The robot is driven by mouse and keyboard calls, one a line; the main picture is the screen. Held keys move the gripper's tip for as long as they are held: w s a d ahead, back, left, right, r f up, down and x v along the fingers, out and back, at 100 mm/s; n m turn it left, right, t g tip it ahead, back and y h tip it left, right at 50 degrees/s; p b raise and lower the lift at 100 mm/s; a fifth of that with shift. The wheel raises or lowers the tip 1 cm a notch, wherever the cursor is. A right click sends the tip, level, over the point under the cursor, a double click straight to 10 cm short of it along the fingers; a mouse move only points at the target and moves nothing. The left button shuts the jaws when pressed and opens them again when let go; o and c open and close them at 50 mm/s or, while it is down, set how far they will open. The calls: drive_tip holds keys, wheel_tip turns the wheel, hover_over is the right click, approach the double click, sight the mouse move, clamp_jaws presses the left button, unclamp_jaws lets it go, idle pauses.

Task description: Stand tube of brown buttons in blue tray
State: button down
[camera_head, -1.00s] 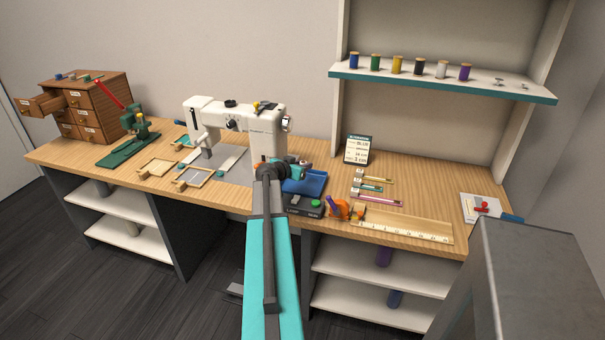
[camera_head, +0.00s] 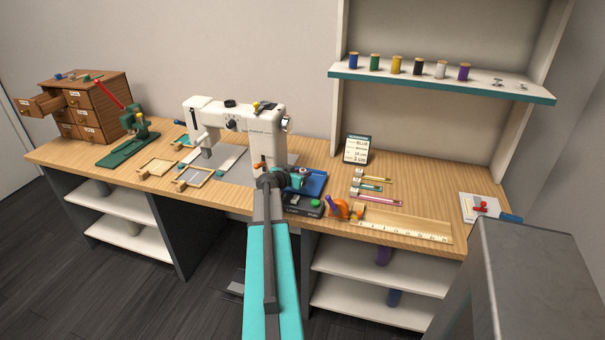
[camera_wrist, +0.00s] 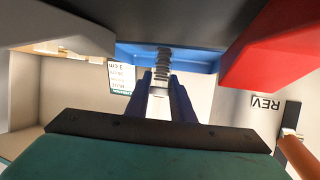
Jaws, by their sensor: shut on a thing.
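The blue tray (camera_head: 320,184) lies on the table, right of the white sewing machine; my gripper partly covers it. My gripper (camera_head: 300,176) is at the tray's left part in the head view. In the wrist view its two dark blue fingers (camera_wrist: 163,88) are shut on a slim banded piece, which I take to be the tube of brown buttons (camera_wrist: 162,66). Its buttons' colour cannot be made out. The blue tray (camera_wrist: 205,60) shows behind the tube there. Whether the tube touches the tray floor cannot be told.
The sewing machine (camera_head: 235,125) stands close on the left. A dark box with a green button (camera_head: 303,206) and an orange item (camera_head: 340,209) are in front of the tray. A card (camera_head: 357,149) stands behind right; a ruler (camera_head: 405,227) lies at right.

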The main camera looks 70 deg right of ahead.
drive_tip(key=shift+f, duration=0.15)
drive_tip(key=c, duration=1.5)
unclamp_jaws()
drive_tip(key=shift+c, duration=0.2)
drive_tip(key=shift+r, duration=0.2)
drive_tip(key=shift+a, duration=0.1)
drive_tip(key=shift+b+v, duration=1.3)
drive_tip(key=shift+v, duration=4.6)
